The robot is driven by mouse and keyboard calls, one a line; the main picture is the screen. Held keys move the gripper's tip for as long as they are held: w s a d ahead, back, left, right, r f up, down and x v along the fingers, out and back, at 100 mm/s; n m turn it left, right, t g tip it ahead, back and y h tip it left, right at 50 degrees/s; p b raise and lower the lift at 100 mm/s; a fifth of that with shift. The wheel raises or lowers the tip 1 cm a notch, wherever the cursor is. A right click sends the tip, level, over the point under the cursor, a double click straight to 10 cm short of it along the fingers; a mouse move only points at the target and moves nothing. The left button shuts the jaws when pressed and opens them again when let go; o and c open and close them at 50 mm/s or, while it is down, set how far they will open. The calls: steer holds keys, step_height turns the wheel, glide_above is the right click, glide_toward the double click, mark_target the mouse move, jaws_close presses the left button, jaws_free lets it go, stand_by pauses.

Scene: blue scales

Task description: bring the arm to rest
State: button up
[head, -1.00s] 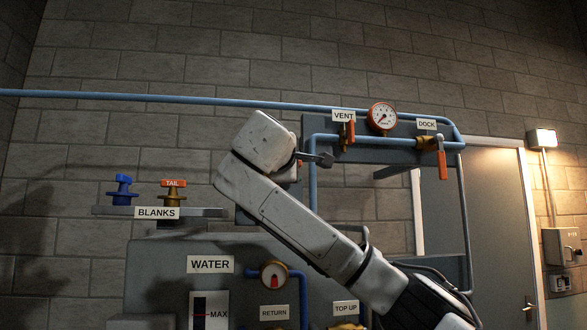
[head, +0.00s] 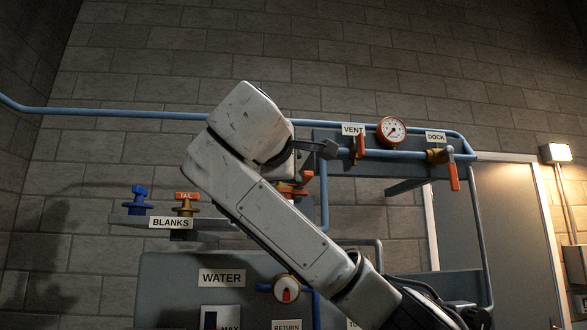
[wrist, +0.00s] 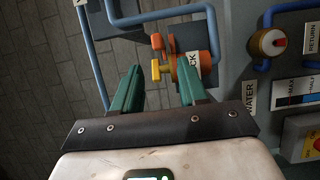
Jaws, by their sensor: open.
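My arm (head: 262,205) crosses the middle of the head view, rising from the lower right to a bent wrist in front of the pipe panel. In the wrist view, my gripper (wrist: 158,68) is open, its two green fingers apart. No object is clamped between them. An orange and yellow valve fitting (wrist: 163,70) shows beyond and between the fingertips; I cannot tell how far off it is. In the head view, an orange-handled brass fitting (head: 291,188) is partly hidden behind my arm. The fingers are not clearly seen there.
Blue pipes (head: 392,154) run along the panel with the VENT valve (head: 361,146), the gauge (head: 391,130) and the DOCK valve (head: 453,172). The WATER panel (head: 165,280) stands below.

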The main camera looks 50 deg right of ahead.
stand_by(0.4)
steer(key=w+a+f+n+t+y, duration=0.1)
steer(key=w+f+y, duration=0.3)
steer(key=f, duration=0.8)
steer(key=w+a+f+t+y, duration=0.1)
steer(key=w+f+y, duration=0.2)
steer(key=w+f, duration=0.55)
steer(key=s+a+f+m+g+y, duration=0.1)
steer(key=s+a+f+y, duration=0.2)
steer(key=f, duration=1.3)
steer(key=a+f+y, duration=0.3)
steer(key=a+f, duration=0.2)
steer(key=f, duration=1.1)
steer(key=s+a+f+m+g+y, duration=0.15)
steer(key=s+a+f, duration=0.25)
steer(key=s+f, duration=0.55)
steer(key=s+a+f+m+g+y, duration=0.15)
steer(key=s+a+f, duration=0.35)
steer(key=f, duration=0.8)
steer(key=s+f+g, duration=0.1)
steer(key=s+f, duration=0.2)
steer(key=s, duration=0.4)
steer(key=s+f+m+g, duration=0.1)
steer(key=s+f, duration=0.3)
steer(key=s, duration=0.4)
steer(key=s+d+f+m+g, duration=0.1)
steer(key=s+f+g, duration=0.1)
steer(key=s, duration=0.5)
steer(key=shift+s+f, duration=0.25)
steer(key=shift+f, duration=0.6)
